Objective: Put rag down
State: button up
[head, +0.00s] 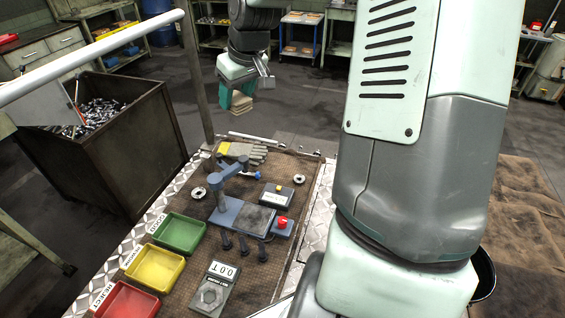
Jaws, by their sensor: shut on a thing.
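My gripper (250,79) is at the top centre of the head view, beyond the far edge of the workbench and above its surface. It is small in the picture, and its fingertips are hard to make out. It is shut on the rag (240,102), which shows as a green and tan piece just below it. The exact grip and the rag's lower edge are unclear.
The bench has a brown mat (300,172) holding a blue press-like fixture (245,212), gloves (240,154), a scale (212,290) and green, yellow and red trays (179,232). A bin of bolts (125,150) stands left. My arm hides much of the right.

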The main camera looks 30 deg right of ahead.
jog(key=w+d+f+n, duration=0.1)
jog(key=w+d+f, duration=0.1)
jog(key=d+f, duration=0.3)
jog(key=w+d+f+n+y, duration=0.1)
jog(key=d+f, duration=0.4)
jog(key=f, duration=0.6)
jog(key=w+d+f+n, duration=0.3)
jog(key=d+f, duration=0.2)
jog(key=f, duration=0.3)
jog(key=shift+w+d+f+g+y, duration=0.2)
jog(key=shift+w+f+g+y, duration=0.15)
jog(key=shift+g+y, duration=0.05)
jog(key=shift+f, duration=2.45)
jog(key=shift+f, duration=0.15)
jog(key=o, duration=0.9)
jog(key=shift+o, duration=0.2)
